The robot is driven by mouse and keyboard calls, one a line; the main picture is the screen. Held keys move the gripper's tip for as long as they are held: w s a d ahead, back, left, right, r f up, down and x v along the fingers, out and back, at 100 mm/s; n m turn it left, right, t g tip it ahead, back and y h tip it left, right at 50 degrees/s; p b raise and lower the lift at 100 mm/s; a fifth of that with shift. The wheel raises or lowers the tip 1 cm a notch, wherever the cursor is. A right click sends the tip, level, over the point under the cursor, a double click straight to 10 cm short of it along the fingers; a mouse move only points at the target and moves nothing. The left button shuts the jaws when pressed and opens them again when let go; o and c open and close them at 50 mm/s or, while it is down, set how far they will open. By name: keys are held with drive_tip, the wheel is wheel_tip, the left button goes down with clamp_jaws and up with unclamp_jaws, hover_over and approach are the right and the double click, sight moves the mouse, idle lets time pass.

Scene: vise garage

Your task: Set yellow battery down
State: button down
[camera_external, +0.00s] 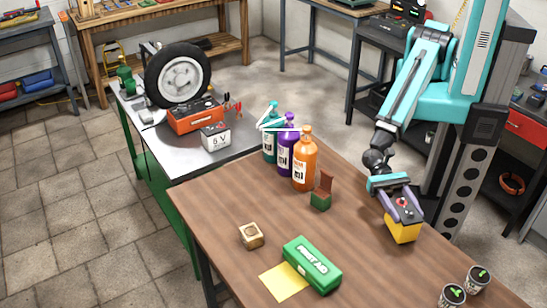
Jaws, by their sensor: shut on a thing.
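The yellow battery (403,233) is a yellow block with a dark top and a small red mark, at the right part of the wooden table (215,200). My gripper (400,205) comes down from above with its two purple-grey fingers shut on the battery's upper sides. The battery looks slightly tilted. I cannot tell whether its bottom touches the table or hangs just above it.
Teal, purple and orange bottles (304,160) stand at the table's back edge.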

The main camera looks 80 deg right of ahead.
drive_tip(key=shift+w+a+b, duration=1.8)
drive_tip(key=shift+w+b, duration=0.05)
drive_tip(key=shift+b, duration=1.4)
drive_tip(key=shift+w+a+b, duration=0.2)
drive_tip(key=shift+b, duration=0.7)
drive_tip(key=a+b, duration=0.1)
drive_tip(key=b, duration=0.3)
drive_tip(key=shift+w, duration=0.35)
drive_tip(key=w+b, duration=0.1)
drive_tip(key=b, duration=0.5)
drive_tip(key=shift+a, duration=0.4)
drive_tip(key=shift+w+a+r, duration=0.2)
drive_tip(key=shift+w+a, duration=0.05)
drive_tip(key=shift+w, duration=0.05)
drive_tip(key=shift+w+a+p, duration=0.3)
drive_tip(key=shift+w+a, duration=0.15)
drive_tip(key=shift+w+a, duration=0.1)
drive_tip(key=shift+w+a+p, duration=0.35)
drive_tip(key=shift+w+a, duration=1.05)
drive_tip(key=shift+a, duration=0.05)
drive_tip(key=shift+s+d+f, duration=0.1)
drive_tip(key=shift+d+f, duration=0.05)
drive_tip(key=shift+f, duration=0.65)
